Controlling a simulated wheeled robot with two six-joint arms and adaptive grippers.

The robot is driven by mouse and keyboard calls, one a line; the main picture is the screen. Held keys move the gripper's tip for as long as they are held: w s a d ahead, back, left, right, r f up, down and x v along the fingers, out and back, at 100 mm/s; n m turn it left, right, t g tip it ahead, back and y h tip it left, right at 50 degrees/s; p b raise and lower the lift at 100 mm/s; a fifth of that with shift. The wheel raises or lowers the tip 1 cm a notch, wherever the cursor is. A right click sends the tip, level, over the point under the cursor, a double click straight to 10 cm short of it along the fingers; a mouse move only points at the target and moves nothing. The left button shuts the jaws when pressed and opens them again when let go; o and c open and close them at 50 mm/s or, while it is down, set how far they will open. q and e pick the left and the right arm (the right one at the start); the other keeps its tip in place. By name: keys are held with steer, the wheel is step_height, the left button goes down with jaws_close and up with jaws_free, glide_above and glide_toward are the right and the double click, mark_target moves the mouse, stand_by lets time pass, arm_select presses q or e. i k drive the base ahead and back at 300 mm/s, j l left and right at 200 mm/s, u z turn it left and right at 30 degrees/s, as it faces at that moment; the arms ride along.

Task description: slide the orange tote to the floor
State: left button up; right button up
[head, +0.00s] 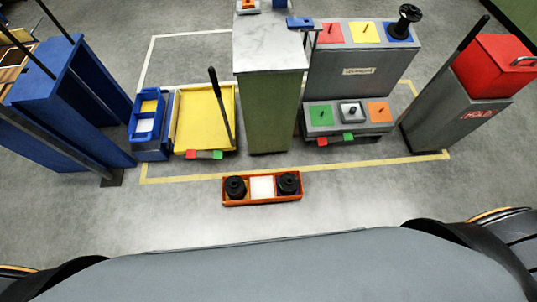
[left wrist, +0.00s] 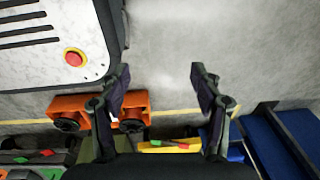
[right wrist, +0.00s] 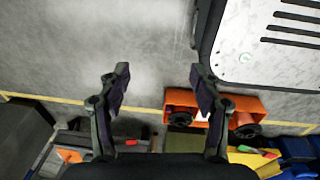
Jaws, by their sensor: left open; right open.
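The orange tote (head: 262,202) lies on the grey floor in front of the green cabinet, just outside the yellow floor line. It holds two black spools with a white block between them. It also shows in the left wrist view (left wrist: 138,98) and the right wrist view (right wrist: 247,103), partly behind the fingers. My left gripper (left wrist: 160,82) is open and empty, with bare floor seen between its fingers. My right gripper (right wrist: 157,85) is open and empty too. Both are apart from the tote as far as I can tell. Neither gripper shows in the head view.
A green cabinet (head: 268,112) stands behind the tote. A yellow tray (head: 203,118) and blue bin (head: 150,120) are to its left. A grey stepped stand (head: 350,85) and a red-topped bin (head: 493,66) are to its right. Floor beside the tote is clear.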

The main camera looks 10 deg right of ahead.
mark_target(261, 188)
steer(key=k+l, duration=0.15)
steer(key=k, duration=0.7)
